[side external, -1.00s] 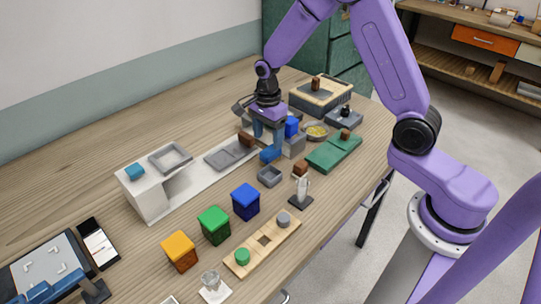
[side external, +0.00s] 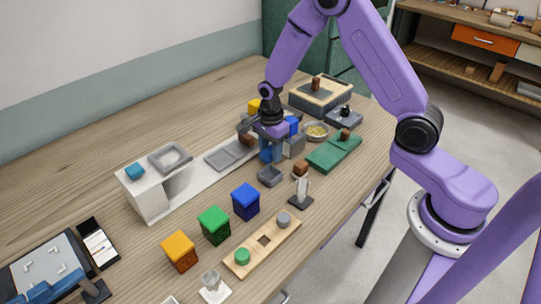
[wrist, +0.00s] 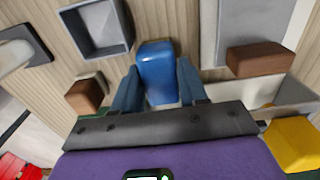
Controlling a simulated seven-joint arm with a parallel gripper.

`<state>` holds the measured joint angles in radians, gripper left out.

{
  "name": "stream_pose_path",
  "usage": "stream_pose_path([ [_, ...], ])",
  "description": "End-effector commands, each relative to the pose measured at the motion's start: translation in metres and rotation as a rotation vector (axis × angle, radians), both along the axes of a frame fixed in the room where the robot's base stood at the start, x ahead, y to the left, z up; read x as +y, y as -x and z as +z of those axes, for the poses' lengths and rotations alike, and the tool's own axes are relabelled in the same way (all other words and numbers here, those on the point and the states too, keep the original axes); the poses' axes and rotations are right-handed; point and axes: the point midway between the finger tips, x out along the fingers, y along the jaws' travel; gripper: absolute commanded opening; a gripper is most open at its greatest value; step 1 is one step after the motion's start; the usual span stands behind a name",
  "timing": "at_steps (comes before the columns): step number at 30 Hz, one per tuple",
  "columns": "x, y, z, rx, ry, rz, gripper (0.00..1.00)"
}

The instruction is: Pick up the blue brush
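A blue block-shaped object (wrist: 157,68), which I take for the blue brush, lies between the fingers of my gripper (wrist: 158,85) in the wrist view. No bristles show. A finger stands close along each side of it, and its far end reaches past the fingertips. I cannot tell whether the fingers touch it. In the side view my gripper (side external: 271,151) points down low at the work, just behind the small grey tray (side external: 270,176). The fingers and the object are hard to separate there.
A brown block (wrist: 260,58) and a yellow block (wrist: 295,143) are to the right in the wrist view; another brown block (wrist: 84,95) is at left. The green board (side external: 333,151) is right of my gripper. Open wood lies behind left.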

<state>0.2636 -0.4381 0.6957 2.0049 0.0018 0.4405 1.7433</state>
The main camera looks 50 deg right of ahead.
Motion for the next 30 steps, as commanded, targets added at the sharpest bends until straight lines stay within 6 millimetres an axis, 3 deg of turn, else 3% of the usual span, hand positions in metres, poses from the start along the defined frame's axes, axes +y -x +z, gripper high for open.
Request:
stream_pose_path([
  [14,0.000,-0.001,0.010,-0.002,0.000,0.000,0.12],
  [20,0.000,-0.001,0.033,-0.005,0.000,0.000,0.12],
  [30,-0.002,0.033,0.072,-0.003,0.000,0.000,0.12],
])
